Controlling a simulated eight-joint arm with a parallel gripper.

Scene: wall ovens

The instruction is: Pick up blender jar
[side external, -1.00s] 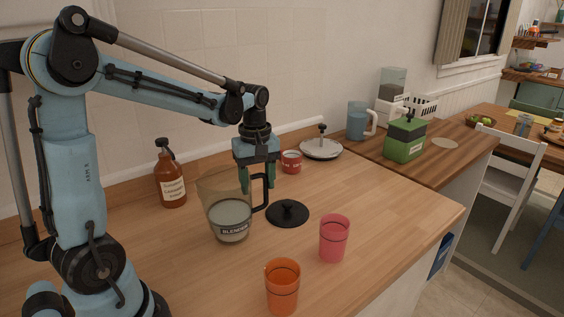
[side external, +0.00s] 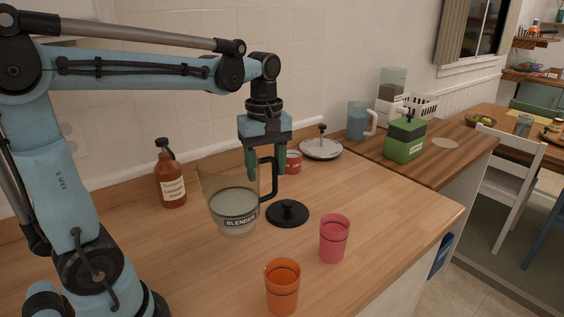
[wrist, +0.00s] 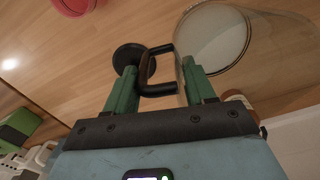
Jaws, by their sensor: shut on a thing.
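The blender jar (side external: 235,205) is a clear, wide-mouthed jar with a "BLENDER" label and a black handle (side external: 268,180). My gripper (side external: 266,172) points down at the handle side, with its green fingers about the handle. In the wrist view, my gripper (wrist: 160,82) has the black handle (wrist: 158,90) between its fingers, and the jar (wrist: 215,38) shows at the upper right. The right finger is close against the jar's side. The jar looks slightly above the counter; its exact clearance is hard to tell.
A black lid (side external: 288,212) lies just right of the jar. A pink cup (side external: 334,238) and an orange cup (side external: 282,285) stand in front. A brown bottle (side external: 170,178) stands left, a red mug (side external: 293,162) behind. The counter's right front is clear.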

